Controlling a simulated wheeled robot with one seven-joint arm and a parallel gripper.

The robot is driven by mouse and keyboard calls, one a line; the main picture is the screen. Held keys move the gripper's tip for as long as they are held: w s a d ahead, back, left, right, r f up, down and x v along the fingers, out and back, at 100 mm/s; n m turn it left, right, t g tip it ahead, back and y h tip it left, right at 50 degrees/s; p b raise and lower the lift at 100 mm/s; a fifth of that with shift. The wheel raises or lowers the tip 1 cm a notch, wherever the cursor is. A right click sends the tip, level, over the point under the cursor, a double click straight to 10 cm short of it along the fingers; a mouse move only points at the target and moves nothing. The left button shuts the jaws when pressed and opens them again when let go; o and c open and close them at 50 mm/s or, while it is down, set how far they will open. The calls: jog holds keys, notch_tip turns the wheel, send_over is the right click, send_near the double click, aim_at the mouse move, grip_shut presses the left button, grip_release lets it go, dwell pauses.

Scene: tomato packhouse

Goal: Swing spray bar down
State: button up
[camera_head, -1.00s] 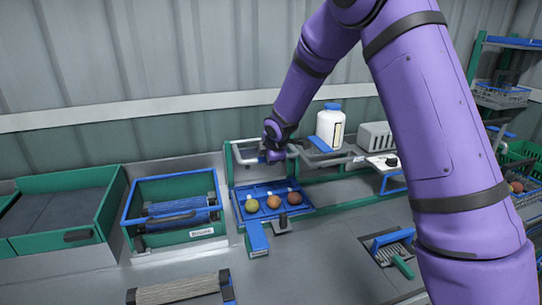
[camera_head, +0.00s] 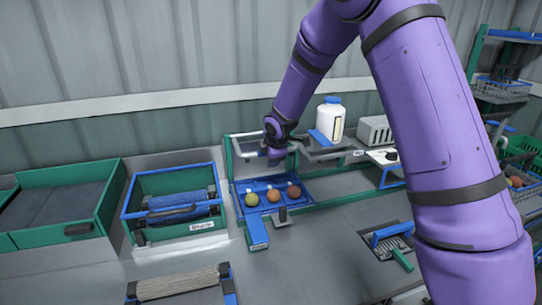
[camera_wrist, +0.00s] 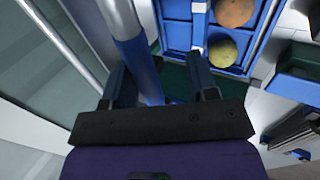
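The spray bar (camera_head: 246,156) is a pale tube on the green-framed wash station, above a blue tray (camera_head: 243,187). In the wrist view the bar (camera_wrist: 132,50) runs from the top edge down between my fingers. My gripper (camera_head: 274,158) is at the right part of the bar in the head view. In the wrist view my gripper (camera_wrist: 160,82) has its two fingers apart, one on each side of the tube, with a gap showing on the right side. Whether either finger touches the tube cannot be told. My gripper hides part of the bar in the head view.
Several round fruits (camera_head: 273,195) lie in the tray. A white bottle (camera_head: 330,121) with a blue cap stands behind to the right. A green bin with blue rollers (camera_head: 178,209) is at left. A roller brush (camera_head: 182,283) lies in front. The counter front is mostly clear.

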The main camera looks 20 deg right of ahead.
dwell(0.3)
jog(key=v, duration=1.1)
